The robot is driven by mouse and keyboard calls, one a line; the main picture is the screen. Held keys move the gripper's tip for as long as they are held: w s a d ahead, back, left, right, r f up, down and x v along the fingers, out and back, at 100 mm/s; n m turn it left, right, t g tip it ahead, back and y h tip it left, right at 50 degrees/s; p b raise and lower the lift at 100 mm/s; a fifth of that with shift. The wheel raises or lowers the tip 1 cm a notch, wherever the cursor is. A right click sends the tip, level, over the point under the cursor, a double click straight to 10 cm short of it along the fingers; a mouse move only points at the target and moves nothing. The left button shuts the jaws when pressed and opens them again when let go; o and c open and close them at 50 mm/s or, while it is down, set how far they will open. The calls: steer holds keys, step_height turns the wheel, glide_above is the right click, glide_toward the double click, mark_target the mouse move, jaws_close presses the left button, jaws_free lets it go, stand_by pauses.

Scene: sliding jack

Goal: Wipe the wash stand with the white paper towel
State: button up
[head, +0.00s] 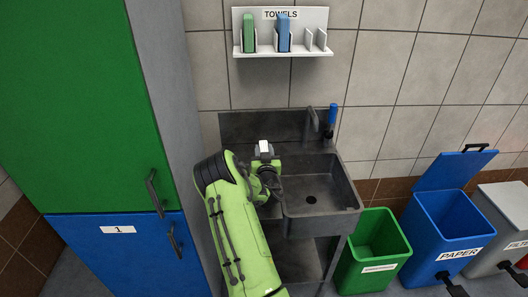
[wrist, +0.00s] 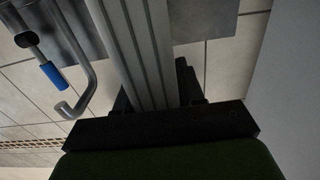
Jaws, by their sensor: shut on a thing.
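The wash stand (head: 324,218) is a dark grey metal basin with a drain, a tap and a blue-handled piece at the back right. My gripper (head: 265,160) is over the left part of the stand, near its back. It is shut on the white paper towel (head: 265,146), which shows as a small white patch. In the wrist view, a ridged, shaded grey-white piece (wrist: 138,45), seemingly this towel, stands between the dark fingers of my gripper (wrist: 158,92). I cannot tell whether the towel touches the stand. My arm hides the stand's left front.
A wall rack (head: 280,46) labelled TOWELS holds a green towel (head: 249,33) and a blue towel (head: 283,33). A cabinet (head: 115,225) stands left. A green bin (head: 372,268), an open blue PAPER bin (head: 443,222) and a grey bin (head: 505,207) stand right. The tap (wrist: 88,85) shows in the wrist view.

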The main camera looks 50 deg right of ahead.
steer(key=shift+f+b, duration=0.4)
steer(key=shift+f, duration=0.05)
